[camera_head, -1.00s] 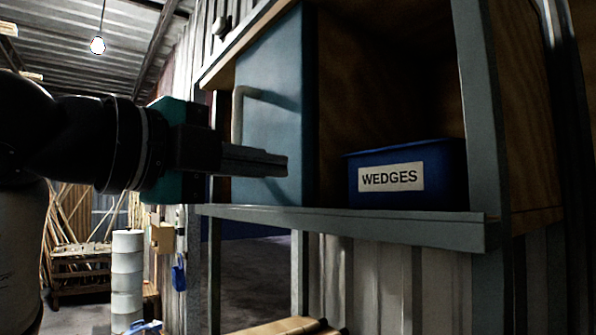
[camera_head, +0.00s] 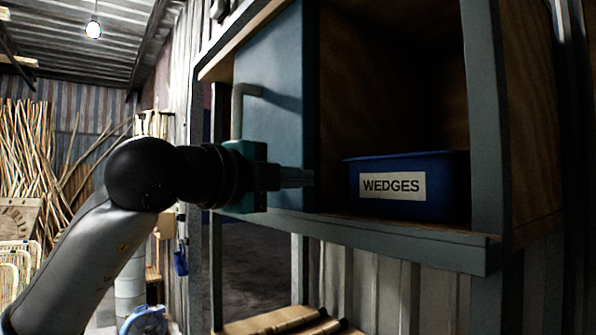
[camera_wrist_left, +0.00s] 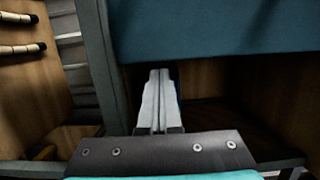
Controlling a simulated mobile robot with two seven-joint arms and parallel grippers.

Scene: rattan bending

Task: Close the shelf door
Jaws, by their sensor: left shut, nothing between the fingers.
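The shelf door (camera_head: 275,88) is a blue-grey panel with a bent grey handle (camera_head: 238,108). It covers the left part of the shelf opening; the right part is open. My left gripper (camera_head: 308,178) is shut and empty, with its fingertips at the lower part of the door's right edge. Whether they touch the door I cannot tell. In the left wrist view the shut fingers (camera_wrist_left: 158,90) point toward the wooden interior, with the door (camera_wrist_left: 210,28) across the top. My right gripper is not in view.
A blue box labelled WEDGES (camera_head: 440,190) stands in the open part of the shelf, just right of my fingertips. The shelf's grey front ledge (camera_head: 400,238) runs below my gripper. A grey post (camera_head: 484,110) bounds the opening at right.

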